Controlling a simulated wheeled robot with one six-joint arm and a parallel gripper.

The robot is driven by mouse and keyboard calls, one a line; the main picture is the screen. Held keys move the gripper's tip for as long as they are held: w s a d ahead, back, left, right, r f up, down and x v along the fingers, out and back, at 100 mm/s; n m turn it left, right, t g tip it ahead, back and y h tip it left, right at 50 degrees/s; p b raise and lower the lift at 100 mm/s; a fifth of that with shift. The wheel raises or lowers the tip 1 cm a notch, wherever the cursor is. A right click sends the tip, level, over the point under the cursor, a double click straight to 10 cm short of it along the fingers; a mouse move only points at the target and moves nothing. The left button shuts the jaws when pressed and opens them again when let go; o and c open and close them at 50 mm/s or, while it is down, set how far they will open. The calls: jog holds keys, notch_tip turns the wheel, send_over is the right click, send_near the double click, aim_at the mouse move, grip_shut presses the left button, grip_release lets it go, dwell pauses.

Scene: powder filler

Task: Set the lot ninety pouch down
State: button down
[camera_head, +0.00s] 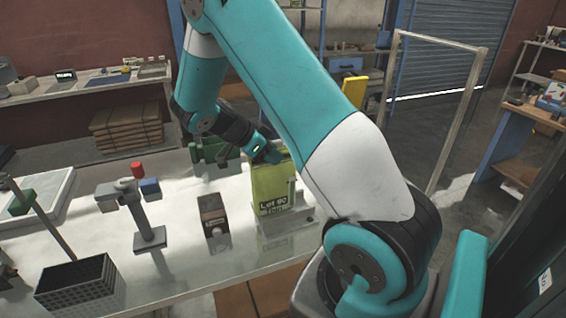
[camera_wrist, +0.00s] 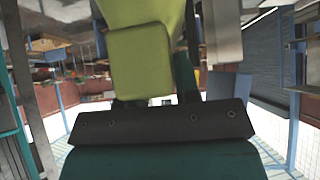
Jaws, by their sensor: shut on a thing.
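The lot ninety pouch (camera_head: 271,180) is yellow-green with a dark "Lot 90" label, and it stands upright at the right part of the white table. My gripper (camera_head: 272,156) is at its top edge and shut on it. A grey metal stand or holder (camera_head: 285,225) is right below and behind the pouch; I cannot tell whether the pouch rests on it. In the wrist view the pouch (camera_wrist: 145,60) fills the upper middle, close to the dark gripper body. The fingertips are mostly hidden there.
A small dark brown box (camera_head: 213,218) stands left of the pouch. Further left are a post with red and blue blocks (camera_head: 143,205) and a black crate (camera_head: 80,285). A green object (camera_head: 212,150) is behind. Bare table (camera_head: 185,255) lies in front of the box.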

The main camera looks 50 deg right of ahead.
jog(key=b+x, duration=0.1)
jog(key=x, duration=0.3)
jog(key=shift+s+d+r, duration=0.2)
jog(key=shift+d, duration=0.05)
jog(key=shift+f, duration=0.1)
jog(key=c, duration=0.8)
grip_release()
jog(key=shift+c, duration=0.2)
